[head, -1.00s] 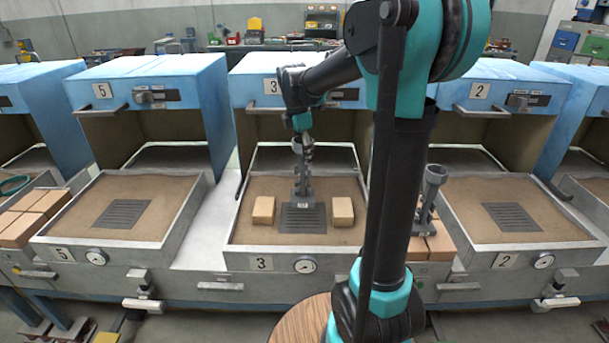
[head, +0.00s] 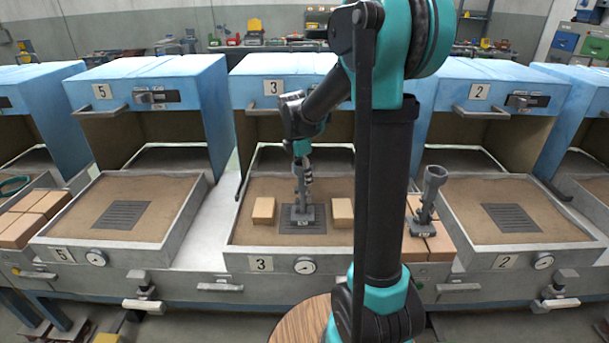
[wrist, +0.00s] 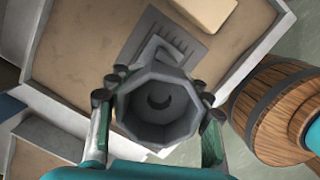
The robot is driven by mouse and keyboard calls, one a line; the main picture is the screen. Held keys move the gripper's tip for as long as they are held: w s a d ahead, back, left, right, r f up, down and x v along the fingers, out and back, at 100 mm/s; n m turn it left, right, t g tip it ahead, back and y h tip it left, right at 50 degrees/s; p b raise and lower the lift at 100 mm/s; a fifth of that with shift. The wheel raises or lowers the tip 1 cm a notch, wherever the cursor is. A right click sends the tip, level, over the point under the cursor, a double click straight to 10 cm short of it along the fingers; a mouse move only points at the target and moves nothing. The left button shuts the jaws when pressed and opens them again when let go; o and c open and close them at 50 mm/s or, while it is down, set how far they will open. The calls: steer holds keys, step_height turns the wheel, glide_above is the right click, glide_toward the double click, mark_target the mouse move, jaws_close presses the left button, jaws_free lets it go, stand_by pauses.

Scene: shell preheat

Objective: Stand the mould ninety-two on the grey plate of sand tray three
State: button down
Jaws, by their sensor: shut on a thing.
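My gripper (head: 303,170) is shut on a grey mould (head: 301,200), a tube on a flat foot with a small label too small to read surely. The mould stands upright over the grey plate (head: 318,228) of sand tray three (head: 238,236). Its foot is over the middle of the plate; I cannot tell whether it touches. In the wrist view the fingers are on both sides of the mould's open octagonal mouth (wrist: 158,78), and the slotted plate (wrist: 192,52) shows beyond it. A second grey mould (head: 428,200) stands on bricks right of tray three.
Two tan bricks (head: 264,209) and (head: 343,213) lie on the sand on either side of the plate. Sand tray five (head: 50,243) is to the left and tray two (head: 478,246) to the right. A blue oven hood (head: 262,73) rises behind tray three.

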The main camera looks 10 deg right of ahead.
steer(key=c, duration=0.7)
jaws_free()
steer(key=shift+r, duration=0.1)
steer(key=r, duration=0.4)
steer(key=a+r, duration=0.1)
steer(key=r, duration=0.7)
steer(key=shift+s+a, duration=0.35)
